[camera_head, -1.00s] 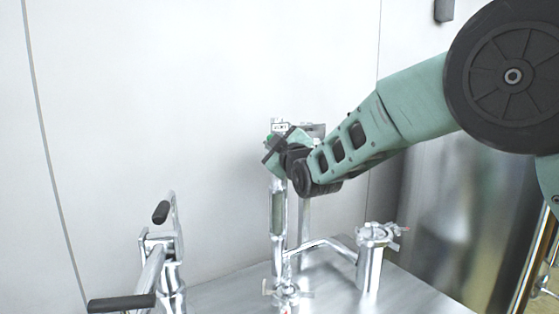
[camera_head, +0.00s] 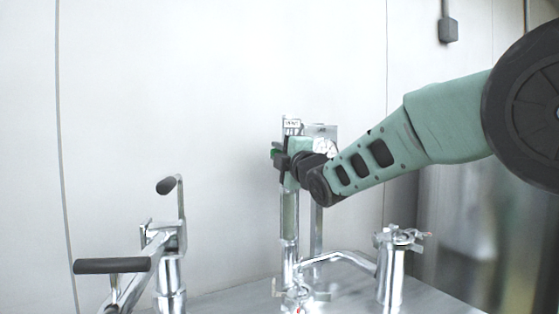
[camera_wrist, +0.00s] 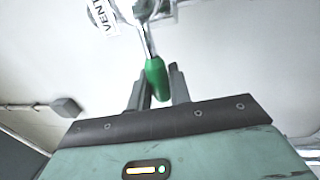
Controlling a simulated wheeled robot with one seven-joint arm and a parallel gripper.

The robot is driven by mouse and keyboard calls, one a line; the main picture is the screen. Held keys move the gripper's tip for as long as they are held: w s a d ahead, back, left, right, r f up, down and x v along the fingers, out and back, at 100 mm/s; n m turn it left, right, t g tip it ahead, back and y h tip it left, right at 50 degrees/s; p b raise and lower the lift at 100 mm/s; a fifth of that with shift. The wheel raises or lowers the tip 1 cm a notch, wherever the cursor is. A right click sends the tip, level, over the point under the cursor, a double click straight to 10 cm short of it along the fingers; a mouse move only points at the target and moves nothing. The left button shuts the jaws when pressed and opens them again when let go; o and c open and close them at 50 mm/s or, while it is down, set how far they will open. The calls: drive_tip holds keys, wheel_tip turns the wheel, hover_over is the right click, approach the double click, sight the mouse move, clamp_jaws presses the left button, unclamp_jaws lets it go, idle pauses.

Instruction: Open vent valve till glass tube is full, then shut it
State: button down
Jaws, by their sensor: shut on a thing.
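The vent valve has a green handle (camera_wrist: 157,80) on a metal stem, beside a tag reading "VENT" (camera_wrist: 104,15) in the wrist view. My gripper (camera_wrist: 158,76) is shut on this green handle, with one finger on either side of it. In the head view my gripper (camera_head: 281,160) is at the top of the upright pipe, and a bit of green (camera_head: 273,153) shows beside it. The glass tube (camera_head: 289,215) is upright below my gripper and looks grey-green. I cannot tell its fill level. The valve body is mostly hidden behind my gripper.
A metal fitting with a clamp (camera_head: 392,262) stands right of the tube, joined by a bent pipe (camera_head: 335,258). A lever with black grips (camera_head: 112,265) stands at the left. A pale wall (camera_head: 170,90) is close behind. The steel top (camera_head: 345,292) has some bare room.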

drive_tip(key=shift+f, duration=0.2)
idle(0.3)
drive_tip(key=c, duration=1.3)
unclamp_jaws()
drive_tip(key=shift+c, duration=0.2)
drive_tip(key=b+v, duration=0.4)
drive_tip(key=v, duration=1.3)
drive_tip(key=shift+s+d+b, duration=0.15)
drive_tip(key=shift+b, duration=0.15)
